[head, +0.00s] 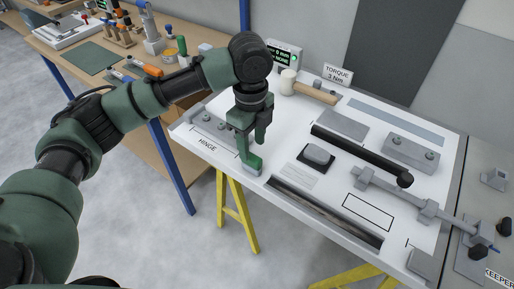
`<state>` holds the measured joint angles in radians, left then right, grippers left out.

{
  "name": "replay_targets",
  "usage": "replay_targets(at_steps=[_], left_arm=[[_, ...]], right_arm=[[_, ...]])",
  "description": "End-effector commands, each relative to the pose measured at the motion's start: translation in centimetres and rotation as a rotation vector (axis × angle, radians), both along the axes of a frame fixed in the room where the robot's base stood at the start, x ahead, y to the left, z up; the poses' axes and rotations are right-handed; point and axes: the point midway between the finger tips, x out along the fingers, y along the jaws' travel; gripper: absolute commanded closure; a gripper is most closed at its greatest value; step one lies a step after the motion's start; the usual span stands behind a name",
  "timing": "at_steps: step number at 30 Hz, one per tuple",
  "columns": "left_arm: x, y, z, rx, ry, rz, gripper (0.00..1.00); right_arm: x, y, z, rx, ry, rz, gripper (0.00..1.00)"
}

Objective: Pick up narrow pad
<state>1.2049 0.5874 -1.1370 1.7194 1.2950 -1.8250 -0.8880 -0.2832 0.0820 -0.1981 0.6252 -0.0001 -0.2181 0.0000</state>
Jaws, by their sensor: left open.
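I cannot tell whether the fingers touch the block. My right gripper is not in view.
Yellow trestle legs (236,212) stand below. A wooden bench (120,85) with tools is at the left.

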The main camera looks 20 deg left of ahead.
Motion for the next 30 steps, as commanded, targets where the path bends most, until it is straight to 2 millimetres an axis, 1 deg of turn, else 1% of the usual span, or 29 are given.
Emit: replay_targets(at_steps=[2,5,10,13,16,19,24,27,29,30], left_arm=[[0.0,0.2,-0.4,0.005,0.005,-0.002,0.53],[0.0,0.2,-1.5,0.004,0.006,-0.001,0.53],[0.2,0.3,-3.3,0.004,0.005,-0.001,0.53],[0.5,0.5,-4.9,0.004,0.006,0.001,0.53],[0.6,0.5,-6.4,0.004,0.006,-0.002,0.53],[0.6,0.5,-7.3,0.003,0.003,-0.002,0.53],[0.7,0.4,-7.6,0.003,0.001,-0.003,0.53],[0.7,0.5,-7.6,0.003,0.001,-0.003,0.53],[0.7,0.4,-7.6,0.003,0.001,-0.003,0.69],[0.7,0.4,-7.6,0.003,0.001,-0.003,0.81]], right_arm=[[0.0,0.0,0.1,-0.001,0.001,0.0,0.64],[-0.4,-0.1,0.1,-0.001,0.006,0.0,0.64],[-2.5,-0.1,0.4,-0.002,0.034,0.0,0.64],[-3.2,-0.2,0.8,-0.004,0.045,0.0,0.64],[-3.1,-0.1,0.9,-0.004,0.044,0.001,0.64],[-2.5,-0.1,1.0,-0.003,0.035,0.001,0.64],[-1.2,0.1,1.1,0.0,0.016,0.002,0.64],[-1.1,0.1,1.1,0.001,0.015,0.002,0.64],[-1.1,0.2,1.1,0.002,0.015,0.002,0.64],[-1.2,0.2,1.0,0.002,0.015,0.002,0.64]])
